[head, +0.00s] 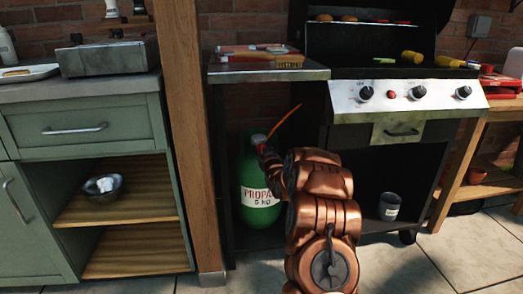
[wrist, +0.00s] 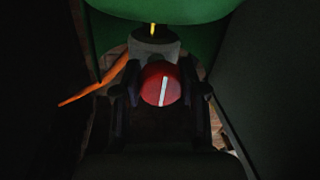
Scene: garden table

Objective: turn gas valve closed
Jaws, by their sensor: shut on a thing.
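A green propane bottle (head: 252,206) stands under the grill's side shelf in the head view; its green body also shows at the top of the wrist view (wrist: 165,12). In the wrist view a round red valve knob (wrist: 161,84) with a white line sits in front of the grey regulator (wrist: 155,45). The white line is nearly upright, tilted slightly. My gripper (wrist: 160,95) has one finger on each side of the knob and is shut on it. In the head view my copper arm reaches to the bottle's top, and my gripper (head: 265,153) is small and partly hidden there.
An orange hose (head: 285,122) rises from the bottle's top. The side shelf (head: 265,74) is above my gripper, a wooden post (head: 186,130) stands to the left, and the grill cart (head: 400,105) is to the right. A dark cup (head: 389,206) stands on the cart's lower shelf.

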